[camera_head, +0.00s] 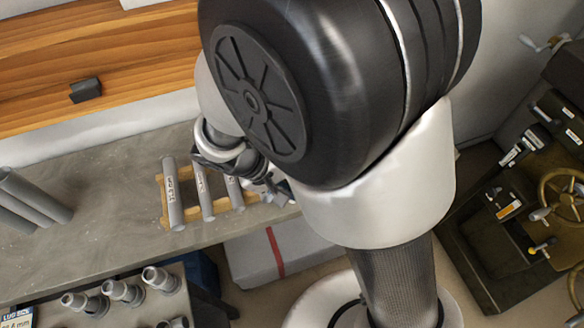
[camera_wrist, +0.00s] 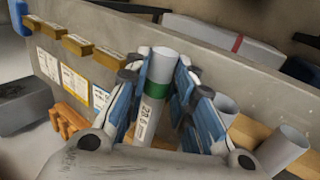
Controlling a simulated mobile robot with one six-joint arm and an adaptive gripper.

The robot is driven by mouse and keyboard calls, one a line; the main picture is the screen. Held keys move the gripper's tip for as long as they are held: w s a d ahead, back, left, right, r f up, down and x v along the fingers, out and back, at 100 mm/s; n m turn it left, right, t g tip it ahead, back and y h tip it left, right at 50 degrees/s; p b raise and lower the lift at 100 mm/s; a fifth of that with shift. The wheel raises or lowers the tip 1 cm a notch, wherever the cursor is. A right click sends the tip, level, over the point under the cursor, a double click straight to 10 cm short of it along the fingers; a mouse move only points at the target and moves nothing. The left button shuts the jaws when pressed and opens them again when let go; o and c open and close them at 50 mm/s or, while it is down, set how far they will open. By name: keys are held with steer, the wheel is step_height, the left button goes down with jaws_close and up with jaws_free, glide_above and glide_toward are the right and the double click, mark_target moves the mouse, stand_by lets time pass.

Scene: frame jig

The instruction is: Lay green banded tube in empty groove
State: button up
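The green banded tube (camera_wrist: 154,95) is a grey tube with a green band near its upper end and a white label reading 28.6. It stands between the blue-padded fingers of my gripper (camera_wrist: 155,95), which appear closed on it from both sides. In the head view, my gripper (camera_head: 268,187) is at the right end of a wooden jig (camera_head: 163,204). Grey tubes lie across the jig, one labelled tube (camera_head: 174,195) at the left and two more (camera_head: 204,192) (camera_head: 235,192). The empty groove and the held tube are not clearly visible there, beside my arm.
Loose grey tubes (camera_head: 30,199) lie at the bench's left. Several fittings (camera_head: 122,290) stand on a lower board. A dark block (camera_head: 85,90) sits on the wooden surface behind. In the wrist view, other tube ends (camera_wrist: 282,147) are close right of my fingers.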

steer(key=o, duration=0.5)
steer(key=shift+r, duration=0.1)
step_height(320, 180, up, 9)
steer(key=p, duration=0.6)
steer(key=shift+p, duration=0.35)
stand_by(0.5)
steer(key=s+d+r+m+t+y, duration=0.1)
steer(key=s+d+r+y, duration=0.2)
steer(key=s+d+r, duration=0.2)
steer(key=s+d+r+m+t+y, duration=0.2)
steer(key=s+d+r, duration=0.4)
steer(key=r, duration=0.4)
steer(key=shift+s+d+r+y, duration=0.25)
steer(key=shift+s+r+y, duration=0.05)
steer(key=shift+r+y, duration=0.1)
